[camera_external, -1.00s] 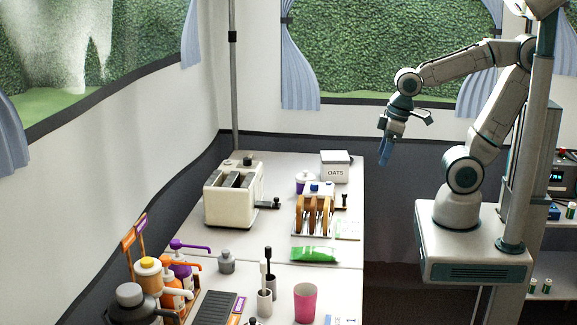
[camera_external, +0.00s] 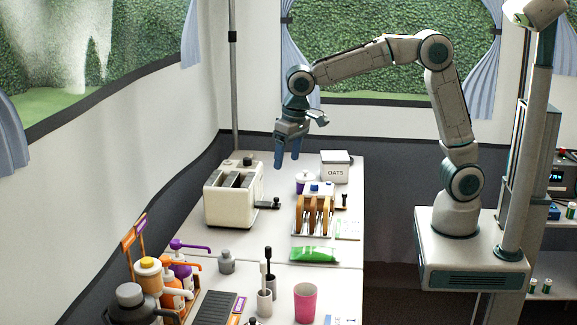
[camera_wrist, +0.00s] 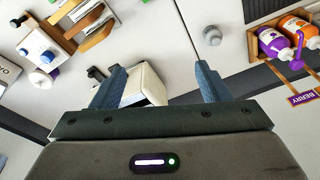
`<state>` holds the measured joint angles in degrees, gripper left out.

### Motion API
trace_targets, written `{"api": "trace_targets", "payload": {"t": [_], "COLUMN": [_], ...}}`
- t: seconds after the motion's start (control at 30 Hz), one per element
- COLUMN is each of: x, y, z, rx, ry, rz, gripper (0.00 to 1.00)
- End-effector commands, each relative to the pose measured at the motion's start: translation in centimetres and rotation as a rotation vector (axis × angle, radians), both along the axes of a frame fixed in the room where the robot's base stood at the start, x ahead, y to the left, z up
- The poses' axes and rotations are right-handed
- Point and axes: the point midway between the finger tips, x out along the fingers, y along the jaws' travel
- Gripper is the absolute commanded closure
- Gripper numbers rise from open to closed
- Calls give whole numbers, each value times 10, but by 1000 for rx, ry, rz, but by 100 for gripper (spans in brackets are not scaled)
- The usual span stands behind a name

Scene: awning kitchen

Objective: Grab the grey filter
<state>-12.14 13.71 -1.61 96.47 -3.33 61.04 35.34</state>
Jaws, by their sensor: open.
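A small grey knobbed piece (camera_external: 227,262), the likeliest grey filter, stands on the white counter in front of the toaster. It also shows in the wrist view as a round grey shape (camera_wrist: 211,36) near the top, beyond my right-hand finger. I cannot tell for sure that it is the filter. My gripper (camera_external: 288,163) is open and empty, pointing down above the far part of the counter, well above and behind the grey piece. In the wrist view my fingers (camera_wrist: 158,68) are spread apart, with the cream toaster (camera_wrist: 148,84) visible between them.
The toaster (camera_external: 233,194) stands left of the toast rack (camera_external: 314,213). The oats box (camera_external: 335,167) is at the back. Some bare counter surrounds the grey piece.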

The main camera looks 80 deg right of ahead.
Motion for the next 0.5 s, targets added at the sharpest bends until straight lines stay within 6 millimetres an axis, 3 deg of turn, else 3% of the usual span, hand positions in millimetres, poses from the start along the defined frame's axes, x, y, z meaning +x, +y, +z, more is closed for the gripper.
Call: {"api": "trace_targets", "payload": {"t": [0.03, 0.2, 0.5], "x": [18, 68, 127], "y": [11, 45, 101], "z": [-12, -44, -110], "rx": [-2, -8, -23], "ry": [8, 22, 30], "rz": [-22, -114, -259], "gripper": [30, 30, 30]}}
